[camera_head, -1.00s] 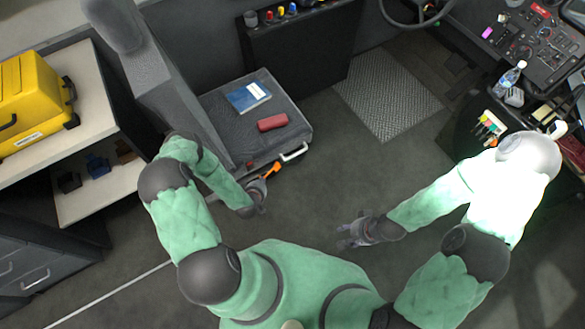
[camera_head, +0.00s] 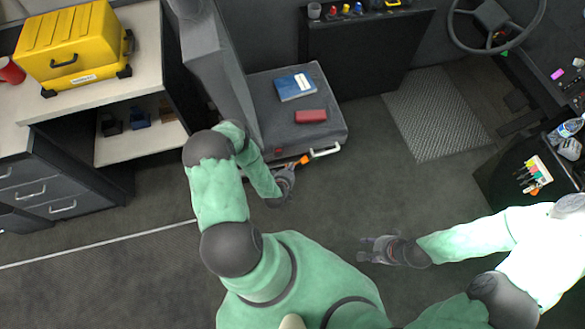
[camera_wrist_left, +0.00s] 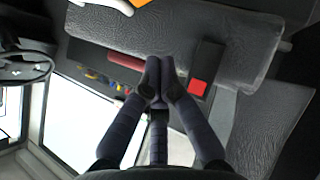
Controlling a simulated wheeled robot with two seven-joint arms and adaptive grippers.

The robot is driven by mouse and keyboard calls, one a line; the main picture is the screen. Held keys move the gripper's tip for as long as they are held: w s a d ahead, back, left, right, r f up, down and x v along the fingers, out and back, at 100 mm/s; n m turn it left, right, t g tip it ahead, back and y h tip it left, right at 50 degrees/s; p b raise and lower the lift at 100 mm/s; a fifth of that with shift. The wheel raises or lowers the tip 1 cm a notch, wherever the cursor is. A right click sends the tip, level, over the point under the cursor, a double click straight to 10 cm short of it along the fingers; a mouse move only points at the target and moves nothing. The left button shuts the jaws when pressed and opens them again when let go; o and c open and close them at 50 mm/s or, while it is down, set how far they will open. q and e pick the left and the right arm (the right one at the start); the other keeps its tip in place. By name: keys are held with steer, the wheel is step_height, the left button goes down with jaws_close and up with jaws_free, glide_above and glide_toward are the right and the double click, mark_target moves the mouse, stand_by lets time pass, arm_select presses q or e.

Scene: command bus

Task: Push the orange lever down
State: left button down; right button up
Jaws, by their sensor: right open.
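The orange lever (camera_head: 299,161) is at the front lower edge of the grey seat, beside a white handle (camera_head: 325,152). My left gripper (camera_head: 288,174) is just below and left of the lever in the head view, and I cannot tell whether they touch. In the left wrist view, its fingertips (camera_wrist_left: 160,72) come together with nothing seen between them. A piece of orange (camera_wrist_left: 141,3), likely the lever, shows at the top edge there, apart from the fingertips. My right gripper (camera_head: 370,250) is open and empty over the floor, away from the seat.
The seat (camera_head: 330,85) holds a blue book (camera_head: 295,86) and a red case (camera_head: 311,116). A buckle with a red button (camera_wrist_left: 197,87) shows in the wrist view. Shelves with a yellow case (camera_head: 75,45) stand left. Floor between the arms is clear.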

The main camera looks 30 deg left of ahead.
arm_select(q)
steer(key=w+f+b, duration=0.4)
steer(key=w+f, duration=0.3)
steer(key=w, duration=0.1)
steer(key=shift+f, duration=0.2)
steer(key=shift+w, duration=0.15)
